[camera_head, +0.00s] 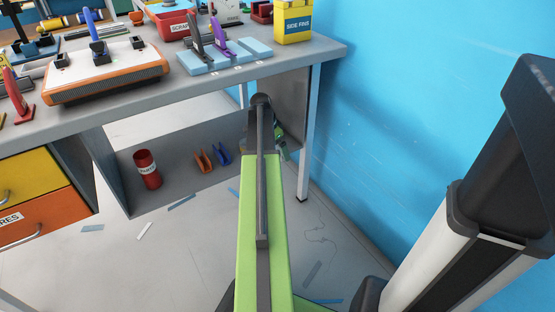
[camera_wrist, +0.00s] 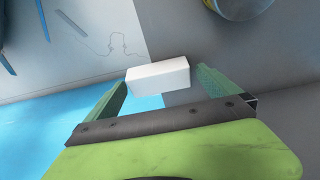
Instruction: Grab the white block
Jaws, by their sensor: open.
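The white block (camera_wrist: 158,77) is a plain rectangular piece, seen in the wrist view just beyond and between the fingertips of my gripper (camera_wrist: 160,82). My gripper is open, with one green finger near each end of the block. I cannot tell whether either finger touches it. In the head view my gripper (camera_head: 283,146) is partly hidden behind my arm, by the lower shelf under the workbench. The block is not visible in the head view.
A workbench (camera_head: 200,95) stands ahead, its leg (camera_head: 309,135) to the right of my arm. The lower shelf (camera_head: 185,185) holds a red can (camera_head: 147,169) and orange and blue clips. A blue wall (camera_head: 430,90) is at the right. Strips lie on the floor.

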